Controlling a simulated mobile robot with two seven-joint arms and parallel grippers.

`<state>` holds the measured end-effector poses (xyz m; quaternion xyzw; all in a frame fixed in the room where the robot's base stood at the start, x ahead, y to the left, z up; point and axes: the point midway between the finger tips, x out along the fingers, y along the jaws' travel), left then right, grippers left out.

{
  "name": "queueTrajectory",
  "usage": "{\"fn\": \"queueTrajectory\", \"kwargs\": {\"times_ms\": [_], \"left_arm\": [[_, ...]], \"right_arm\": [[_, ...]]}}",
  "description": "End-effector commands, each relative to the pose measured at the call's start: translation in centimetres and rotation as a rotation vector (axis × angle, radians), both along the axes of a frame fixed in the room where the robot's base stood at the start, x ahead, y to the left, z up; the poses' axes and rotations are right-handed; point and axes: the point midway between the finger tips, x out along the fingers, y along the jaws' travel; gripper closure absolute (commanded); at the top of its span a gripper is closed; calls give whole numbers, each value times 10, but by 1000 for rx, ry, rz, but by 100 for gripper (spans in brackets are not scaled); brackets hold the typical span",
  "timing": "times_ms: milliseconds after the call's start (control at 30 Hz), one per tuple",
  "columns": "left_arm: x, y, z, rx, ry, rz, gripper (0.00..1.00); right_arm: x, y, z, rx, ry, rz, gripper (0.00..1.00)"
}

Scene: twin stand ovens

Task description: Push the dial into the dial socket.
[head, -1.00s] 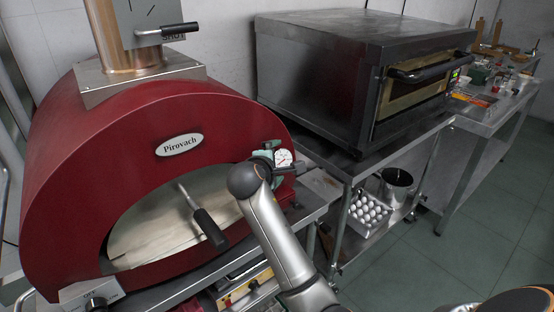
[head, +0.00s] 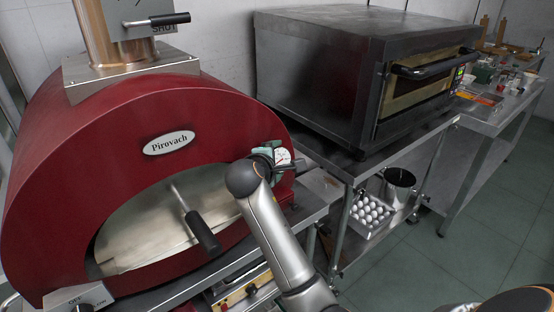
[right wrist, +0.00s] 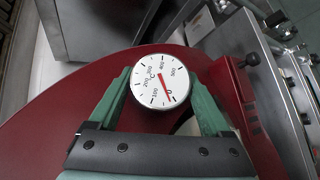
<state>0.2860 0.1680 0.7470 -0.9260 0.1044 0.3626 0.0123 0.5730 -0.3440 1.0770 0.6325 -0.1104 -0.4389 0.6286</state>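The dial is a round white gauge with a red needle, and it shows in the right wrist view (right wrist: 160,84) and small in the head view (head: 283,156). My right gripper (right wrist: 160,80) has its green fingers on both sides of the dial, apparently closed on its rim. In the head view the gripper (head: 270,153) is at the right side of the red oven (head: 215,110), by its front face. The dial's face points back toward the wrist camera. The dial socket is hidden behind the dial and gripper, so I cannot tell how the dial sits against it. My left gripper is not in view.
A dark steel oven (head: 320,75) stands on a metal table to the right. A tray of eggs (head: 370,212) and a pot (head: 398,185) sit on its lower shelf.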

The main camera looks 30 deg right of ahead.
Motion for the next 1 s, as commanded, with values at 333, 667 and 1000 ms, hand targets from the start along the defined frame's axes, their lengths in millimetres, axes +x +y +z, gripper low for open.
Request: {"fn": "queueTrajectory", "kwargs": {"times_ms": [333, 667, 1000], "left_arm": [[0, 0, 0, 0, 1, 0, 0], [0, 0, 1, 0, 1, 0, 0], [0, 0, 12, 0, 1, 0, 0]], "right_arm": [[0, 0, 0, 0, 0, 0, 58], [0, -1, 0, -7, 0, 2, 89], [0, -1, 1, -110, -7, 48, 89]]}}
